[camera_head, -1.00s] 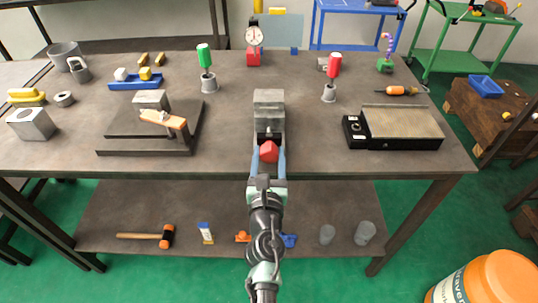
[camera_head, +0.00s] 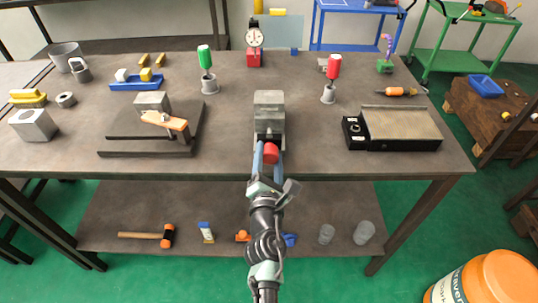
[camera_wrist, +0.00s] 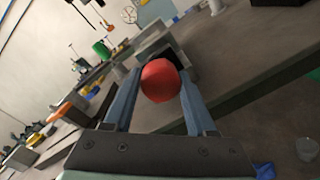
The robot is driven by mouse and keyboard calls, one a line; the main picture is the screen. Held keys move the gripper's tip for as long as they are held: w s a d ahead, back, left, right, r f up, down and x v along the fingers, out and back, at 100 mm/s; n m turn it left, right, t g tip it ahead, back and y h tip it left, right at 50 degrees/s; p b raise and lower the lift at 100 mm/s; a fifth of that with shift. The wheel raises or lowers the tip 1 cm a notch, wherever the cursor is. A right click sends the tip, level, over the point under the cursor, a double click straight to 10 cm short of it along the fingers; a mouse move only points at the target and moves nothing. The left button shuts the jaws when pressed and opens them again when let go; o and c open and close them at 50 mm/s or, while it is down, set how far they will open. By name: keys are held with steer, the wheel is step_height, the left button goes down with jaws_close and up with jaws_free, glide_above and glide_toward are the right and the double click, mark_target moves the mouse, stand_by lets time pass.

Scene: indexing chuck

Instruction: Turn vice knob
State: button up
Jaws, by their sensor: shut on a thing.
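The grey vice (camera_head: 268,112) stands at the middle of the workbench near its front edge. Its red knob (camera_head: 271,152) faces the front, toward my arm. My gripper (camera_head: 267,158) is at the knob, with one blue finger on each side of it, and is shut on it. In the wrist view the red knob (camera_wrist: 160,80) sits between the two blue fingers, and the vice body (camera_wrist: 158,46) shows behind it, tilted in the picture. The gripper is rolled relative to the bench. The contact faces of the fingers are partly hidden by the knob.
A black-framed plate device (camera_head: 400,128) stands to the right of the vice. A dark stepped base with an orange-handled clamp (camera_head: 165,121) stands to the left. The bench beside the vice is clear.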

steer(key=m, duration=0.5)
steer(key=shift+p, duration=0.4)
steer(key=m+p, duration=0.1)
steer(key=m, duration=0.4)
steer(key=shift+m+y, duration=0.3)
steer(key=m, duration=0.4)
steer(key=shift+p, duration=0.4)
steer(key=m+p, duration=0.1)
steer(key=m, duration=0.4)
steer(key=shift+d+m+y, duration=0.1)
steer(key=shift+m+y, duration=0.2)
steer(key=m, duration=0.5)
steer(key=shift+p, duration=0.4)
steer(key=m, duration=0.5)
steer(key=shift+b, duration=0.3)
steer(key=m+b, duration=0.2)
steer(key=m, duration=0.3)
steer(key=shift+f, duration=0.15)
steer(key=shift+m+t+b, duration=0.3)
steer(key=shift+m+b, duration=0.7)
steer(key=shift+m, duration=1)
